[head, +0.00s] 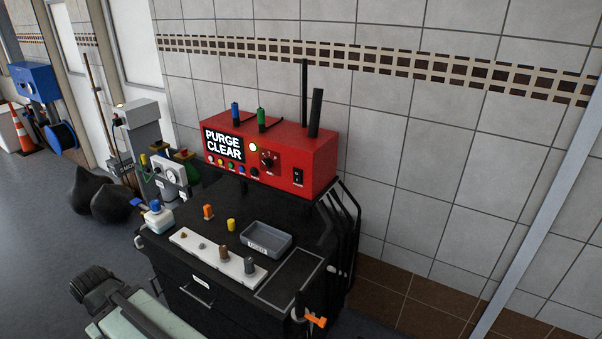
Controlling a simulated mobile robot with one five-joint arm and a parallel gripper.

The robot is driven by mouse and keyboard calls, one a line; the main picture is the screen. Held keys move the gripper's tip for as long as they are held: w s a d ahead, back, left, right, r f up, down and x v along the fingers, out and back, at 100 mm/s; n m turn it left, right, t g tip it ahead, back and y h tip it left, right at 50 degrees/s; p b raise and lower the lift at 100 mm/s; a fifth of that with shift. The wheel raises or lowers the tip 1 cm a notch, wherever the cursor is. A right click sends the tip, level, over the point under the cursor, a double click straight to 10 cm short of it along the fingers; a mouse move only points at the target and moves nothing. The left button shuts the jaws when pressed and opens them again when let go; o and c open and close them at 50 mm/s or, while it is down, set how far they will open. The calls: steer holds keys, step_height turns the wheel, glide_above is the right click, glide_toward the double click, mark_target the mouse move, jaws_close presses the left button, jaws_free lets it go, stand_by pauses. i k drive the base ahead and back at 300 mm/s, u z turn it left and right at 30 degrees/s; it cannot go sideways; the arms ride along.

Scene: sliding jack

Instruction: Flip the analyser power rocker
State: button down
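The analyser (272,155) is a red box on the back of a black cart, against the tiled wall. Its front has a black display reading "PURGE CLEAR" (222,145), a lit pale green lamp, a dark knob and a row of coloured buttons. The power rocker (298,177) is a small black switch with white marks at the right end of the front. Its exact tilt is too small to tell. At the bottom left, a dark ribbed end (92,286) on a pale green link seems to be my gripper, well apart from the analyser. Its fingers cannot be made out.
The cart top (190,225) holds a white strip with several small fittings, a grey tray (266,238), orange and yellow caps and a blue-capped bottle (157,214). Hoses hang at its right side. Black bags (105,197) lie left. Floor at left is open.

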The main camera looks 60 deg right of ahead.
mark_target(296, 173)
steer(key=z, duration=0.15)
steer(key=i, duration=1)
steer(key=u, duration=0.05)
